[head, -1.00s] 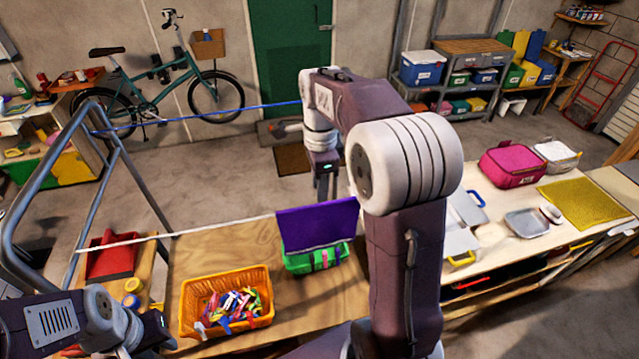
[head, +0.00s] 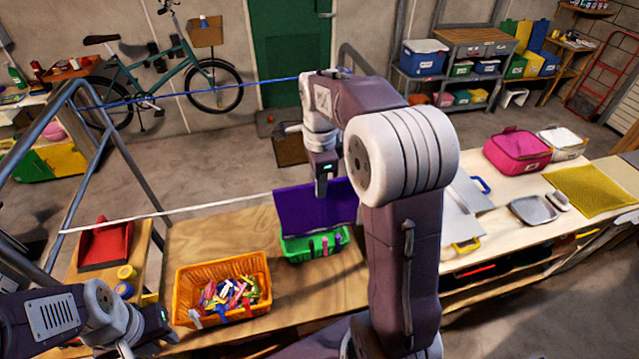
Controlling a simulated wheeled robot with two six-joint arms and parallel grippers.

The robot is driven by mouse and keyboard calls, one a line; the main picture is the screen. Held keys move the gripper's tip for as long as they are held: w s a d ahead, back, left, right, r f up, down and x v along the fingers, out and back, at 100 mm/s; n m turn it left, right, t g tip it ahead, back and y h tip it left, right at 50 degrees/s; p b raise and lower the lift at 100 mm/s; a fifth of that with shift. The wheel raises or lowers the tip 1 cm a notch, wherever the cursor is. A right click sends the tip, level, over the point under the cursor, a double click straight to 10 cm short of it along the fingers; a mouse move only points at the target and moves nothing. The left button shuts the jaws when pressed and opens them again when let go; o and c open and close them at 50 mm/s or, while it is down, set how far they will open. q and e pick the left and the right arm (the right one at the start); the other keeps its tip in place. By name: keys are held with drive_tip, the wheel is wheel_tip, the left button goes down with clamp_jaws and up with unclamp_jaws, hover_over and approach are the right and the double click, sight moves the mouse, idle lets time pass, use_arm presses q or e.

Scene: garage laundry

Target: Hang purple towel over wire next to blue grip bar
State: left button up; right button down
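The purple towel (head: 300,213) hangs flat and upright, its left upper corner meeting the white wire (head: 170,214). Its right side is hidden behind my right arm. My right gripper (head: 321,188) points down at the towel's top edge, its fingers overlapping it; I cannot tell whether they are shut on it. My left gripper (head: 166,330) is low at the left, well apart from the towel; its fingers are unclear. A blue line (head: 215,90) runs farther back. I cannot make out a distinct blue grip bar on the wires.
An orange basket of clothespins (head: 222,290) and a green basket (head: 310,243) stand on the wooden bench (head: 195,237). The grey rack frame (head: 97,140) rises at the left. A red dustpan (head: 105,243) lies at left. Pink (head: 516,150) and white bags are at right.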

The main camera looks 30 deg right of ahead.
drive_tip(key=shift+w+r+p, duration=0.1)
drive_tip(key=shift+r+p, duration=0.85)
drive_tip(key=shift+r, duration=0.05)
wheel_tip(320, 180, up, 7)
drive_tip(key=p, duration=0.7)
drive_tip(key=shift+r, duration=0.1)
